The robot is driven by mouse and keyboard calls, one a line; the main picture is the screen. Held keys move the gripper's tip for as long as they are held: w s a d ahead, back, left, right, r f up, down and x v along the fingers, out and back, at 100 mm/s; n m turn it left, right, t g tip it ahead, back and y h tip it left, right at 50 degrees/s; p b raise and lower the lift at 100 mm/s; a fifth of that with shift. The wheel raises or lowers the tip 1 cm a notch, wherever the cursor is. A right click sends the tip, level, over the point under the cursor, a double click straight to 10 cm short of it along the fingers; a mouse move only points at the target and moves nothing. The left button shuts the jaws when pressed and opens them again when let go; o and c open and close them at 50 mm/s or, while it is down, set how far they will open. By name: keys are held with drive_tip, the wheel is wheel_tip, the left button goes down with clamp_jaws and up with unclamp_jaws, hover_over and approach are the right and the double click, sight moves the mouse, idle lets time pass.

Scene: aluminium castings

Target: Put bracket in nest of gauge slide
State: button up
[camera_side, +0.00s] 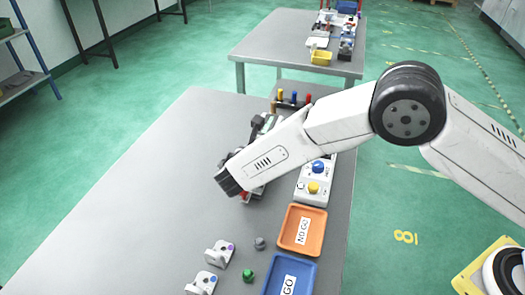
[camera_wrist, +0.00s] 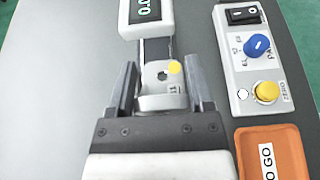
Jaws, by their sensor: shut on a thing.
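The bracket (camera_wrist: 156,78), a light grey casting with a yellow dot, is between the two dark fingers of my gripper (camera_wrist: 161,80) in the wrist view. My gripper is shut on it. The gauge slide (camera_wrist: 155,48) runs up from just beyond the bracket to a digital display. The bracket is in line with the slide; I cannot tell whether it touches the nest, which is hidden. In the side view my own wrist covers the fingers, the bracket and most of the gauge.
A control box (camera_side: 315,180) with blue and yellow knobs stands right of the gauge. An orange NO GO tray (camera_side: 283,240) and a blue GO tray (camera_side: 270,284) lie nearer. Two other brackets (camera_side: 219,256) (camera_side: 200,284) and small grey and green parts lie left of them. The left tabletop is clear.

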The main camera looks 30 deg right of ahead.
drive_tip(key=shift+w+a+f, duration=0.2)
drive_tip(key=shift+w+f, duration=0.4)
drive_tip(key=shift+f, duration=0.1)
drive_tip(key=shift+w+a+f, duration=0.1)
drive_tip(key=shift+w+f, duration=0.15)
drive_tip(key=shift+f, duration=1.6)
drive_tip(key=shift+f, duration=0.25)
drive_tip(key=shift+f, duration=0.2)
